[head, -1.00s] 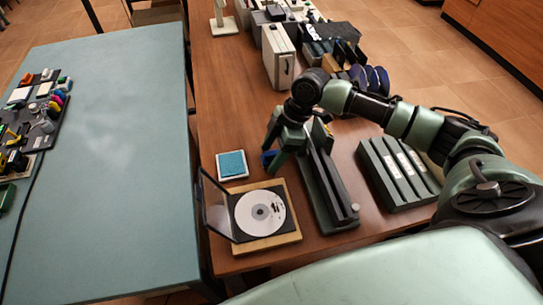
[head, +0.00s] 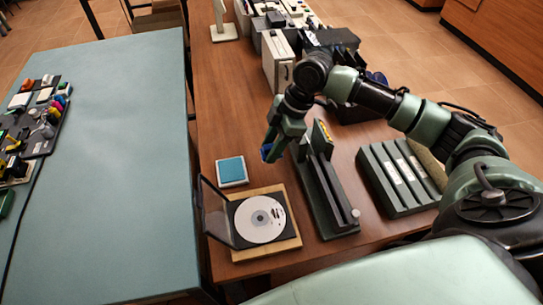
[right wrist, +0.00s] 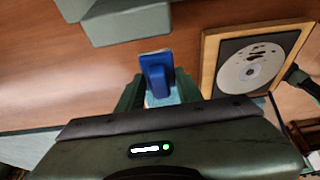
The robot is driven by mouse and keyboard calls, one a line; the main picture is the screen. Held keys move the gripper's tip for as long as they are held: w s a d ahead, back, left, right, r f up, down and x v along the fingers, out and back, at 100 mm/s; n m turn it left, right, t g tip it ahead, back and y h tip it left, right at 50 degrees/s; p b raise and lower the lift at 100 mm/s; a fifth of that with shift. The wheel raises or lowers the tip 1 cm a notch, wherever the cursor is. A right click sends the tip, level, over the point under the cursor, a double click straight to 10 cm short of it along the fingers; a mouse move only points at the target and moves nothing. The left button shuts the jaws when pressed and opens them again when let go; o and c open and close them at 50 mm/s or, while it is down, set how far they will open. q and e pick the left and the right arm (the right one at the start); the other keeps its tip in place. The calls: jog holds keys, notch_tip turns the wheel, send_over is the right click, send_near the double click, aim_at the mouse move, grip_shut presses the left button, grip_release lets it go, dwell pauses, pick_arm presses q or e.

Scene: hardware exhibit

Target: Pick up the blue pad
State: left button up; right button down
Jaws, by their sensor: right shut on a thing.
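My right gripper (head: 272,148) is shut on a small dark blue block, which looks like the blue pad (head: 266,152). It holds the pad above the brown table, just left of the dark green slotted rack. In the right wrist view the blue pad (right wrist: 156,73) sticks out between the fingers (right wrist: 155,92), which partly hide it. A teal square in a white frame (head: 231,170) lies flat on the table below and to the left. In the wrist view it shows partly behind the pad. My left gripper is not in view.
An open disc case (head: 262,218) on a wooden board stands near the table's front. The slotted rack (head: 325,195) and a green block with several labels (head: 398,178) stand right of it. Boxes (head: 278,60) crowd the far end. Bare wood lies beyond the teal square.

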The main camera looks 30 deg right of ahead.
aim_at(271, 146)
notch_tip(271, 146, up, 15)
jog(key=shift+f, duration=0.1)
